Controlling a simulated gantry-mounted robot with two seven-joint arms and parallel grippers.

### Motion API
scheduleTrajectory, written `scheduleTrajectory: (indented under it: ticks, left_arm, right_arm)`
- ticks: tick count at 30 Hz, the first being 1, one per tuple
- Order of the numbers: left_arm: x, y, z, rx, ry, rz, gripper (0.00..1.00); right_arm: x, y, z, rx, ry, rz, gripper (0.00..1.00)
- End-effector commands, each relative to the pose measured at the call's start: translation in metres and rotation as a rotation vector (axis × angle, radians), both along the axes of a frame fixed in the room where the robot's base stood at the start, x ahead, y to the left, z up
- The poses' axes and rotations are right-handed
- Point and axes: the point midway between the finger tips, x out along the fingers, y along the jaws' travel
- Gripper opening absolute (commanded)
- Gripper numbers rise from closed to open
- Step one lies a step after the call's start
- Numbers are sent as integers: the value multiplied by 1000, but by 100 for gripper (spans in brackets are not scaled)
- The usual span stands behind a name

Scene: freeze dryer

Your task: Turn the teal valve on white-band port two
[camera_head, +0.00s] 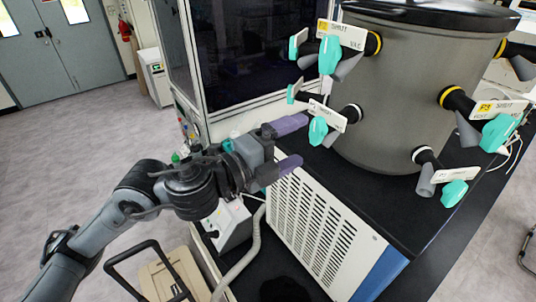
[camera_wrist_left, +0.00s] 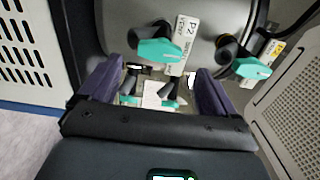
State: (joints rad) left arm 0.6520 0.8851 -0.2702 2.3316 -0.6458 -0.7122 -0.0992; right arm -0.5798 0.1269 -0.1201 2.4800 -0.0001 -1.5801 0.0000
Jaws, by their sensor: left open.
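The grey drum (camera_head: 395,100) has teal valves with labels on white-band and yellow-band ports. The nearest white-band port (camera_head: 351,115) carries a teal valve (camera_head: 318,131) and a white label (camera_head: 329,115). In the left wrist view, a teal valve (camera_wrist_left: 161,51) sits beside a label reading P2 (camera_wrist_left: 180,42). My left gripper (camera_head: 301,141) is open and empty, its purple fingers pointing at the nearest white-band valve, just short of it. In the left wrist view, the fingertips (camera_wrist_left: 158,70) lie either side below the P2 valve. My right gripper is not in view.
Another white-band valve (camera_head: 454,193) is at the drum's lower right. Yellow-band valves (camera_head: 329,55) and (camera_head: 498,132) sit higher. A white vented panel (camera_head: 322,225) stands below my left gripper. A glass cabinet (camera_head: 250,50) is behind it.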

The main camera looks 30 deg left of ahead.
Motion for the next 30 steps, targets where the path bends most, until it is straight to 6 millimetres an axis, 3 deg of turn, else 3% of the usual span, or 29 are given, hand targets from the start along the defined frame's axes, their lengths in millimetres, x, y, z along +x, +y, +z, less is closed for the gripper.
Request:
scheduleTrajectory:
  ticks: [6, 12, 30]
  left_arm:
    - [-34, 14, -2, 8, 1, 1, 90]
    - [-51, 22, -2, 3, 1, 2, 90]
    - [-57, 23, -1, 1, 2, -1, 90]
  right_arm:
    - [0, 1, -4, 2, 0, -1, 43]
    - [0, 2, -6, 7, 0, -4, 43]
    - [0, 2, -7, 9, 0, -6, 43]
